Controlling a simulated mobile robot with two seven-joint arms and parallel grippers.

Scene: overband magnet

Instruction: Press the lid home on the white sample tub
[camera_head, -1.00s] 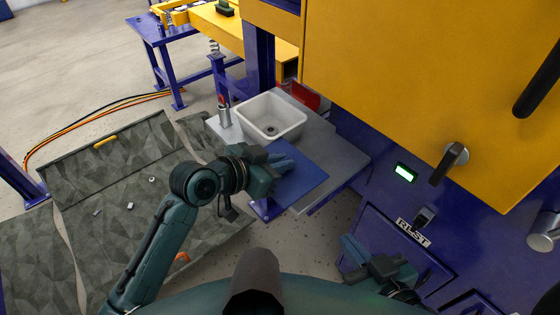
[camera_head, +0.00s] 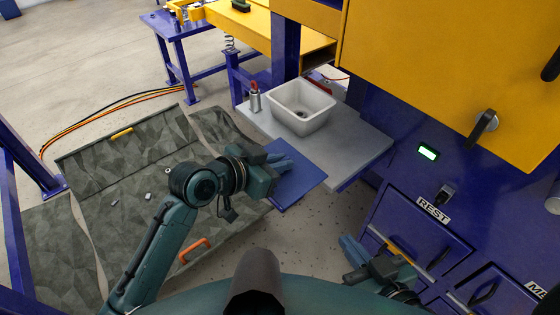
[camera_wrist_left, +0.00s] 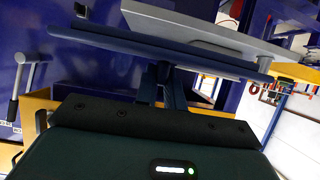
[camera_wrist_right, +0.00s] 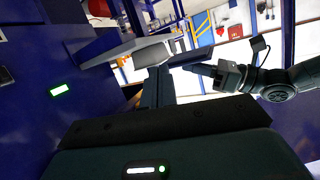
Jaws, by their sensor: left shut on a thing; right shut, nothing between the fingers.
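The white sample tub (camera_head: 302,107) stands open-topped on a grey table, with something small and dark on its floor. My left gripper (camera_head: 282,165) is shut on a flat, square blue panel (camera_head: 298,180), apparently the lid. The panel is nearer to me than the tub and apart from it, overlapping the table's near edge in the head view. Its edge spans the left wrist view (camera_wrist_left: 150,44). My right gripper (camera_head: 352,250) is shut and empty, low in front of the blue cabinet. The right wrist view shows the tub (camera_wrist_right: 150,55) beyond its fingers.
A small red-topped cylinder (camera_head: 255,98) stands left of the tub on the grey table (camera_head: 350,150). A yellow machine housing (camera_head: 440,70) overhangs at the right, above blue drawers (camera_head: 415,225). A grey patterned floor cover (camera_head: 130,170) with an orange handle (camera_head: 195,250) lies left.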

